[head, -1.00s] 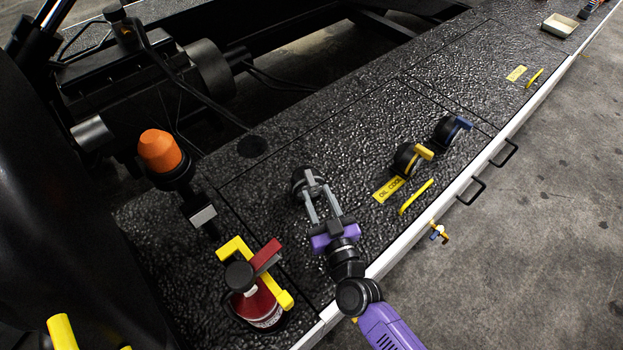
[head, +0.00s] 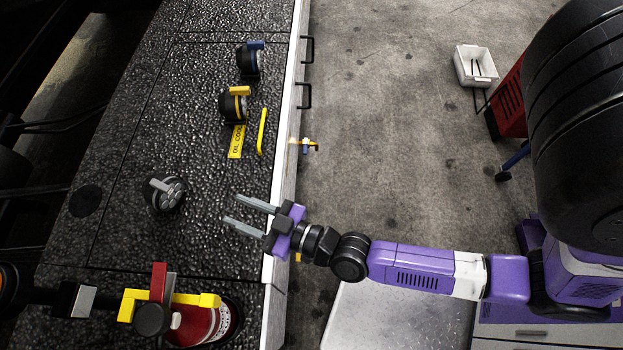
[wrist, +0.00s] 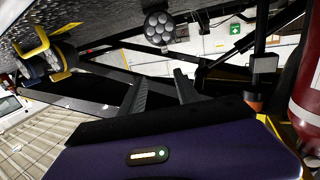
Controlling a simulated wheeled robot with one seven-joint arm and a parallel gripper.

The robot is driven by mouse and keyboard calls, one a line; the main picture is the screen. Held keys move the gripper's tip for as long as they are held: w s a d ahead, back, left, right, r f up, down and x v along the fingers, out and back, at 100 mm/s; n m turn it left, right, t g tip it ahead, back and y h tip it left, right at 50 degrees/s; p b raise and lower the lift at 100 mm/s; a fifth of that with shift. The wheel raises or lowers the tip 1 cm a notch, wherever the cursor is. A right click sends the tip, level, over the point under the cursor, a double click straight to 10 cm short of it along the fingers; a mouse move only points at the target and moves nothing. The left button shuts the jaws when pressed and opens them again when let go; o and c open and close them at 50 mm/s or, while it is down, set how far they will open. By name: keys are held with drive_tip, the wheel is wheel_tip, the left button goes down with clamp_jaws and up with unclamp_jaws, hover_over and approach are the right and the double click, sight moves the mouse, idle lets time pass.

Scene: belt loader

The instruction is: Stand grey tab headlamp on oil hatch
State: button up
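The grey-tab headlamp (head: 172,198), a round black lamp with a grey tab, stands on the black textured deck. In the wrist view its round face of pale lenses (wrist: 158,30) shows ahead of the fingers. The hatch panel (head: 200,165) is marked by thin seams and a yellow label reading OIL COOL (head: 236,141); the lamp is within those seams. My gripper (head: 231,209) is open and empty, to the right of the lamp and apart from it. The wrist view also shows the spread fingers (wrist: 160,82) with a gap between them.
A yellow-tab lamp (head: 230,108) and a blue-tab lamp (head: 246,66) stand farther up the deck. A yellow handle (head: 262,131) lies beside the label. A red extinguisher (head: 195,326) with a yellow bracket is at the lower left. Floor right of the white edge is mostly clear.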

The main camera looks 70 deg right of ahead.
drive_tip(key=s+r+g, duration=0.1)
drive_tip(key=s+r, duration=0.5)
drive_tip(key=s, duration=0.3)
drive_tip(key=s+r+g, duration=0.1)
drive_tip(key=s+r, duration=0.5)
drive_tip(key=s, duration=0.3)
drive_tip(key=shift+s+d+r+g+y, duration=0.2)
drive_tip(key=shift+s+r+g+y, duration=0.1)
drive_tip(key=shift+s, duration=0.1)
wheel_tip(320, 180, down, 4)
drive_tip(key=b, duration=0.4)
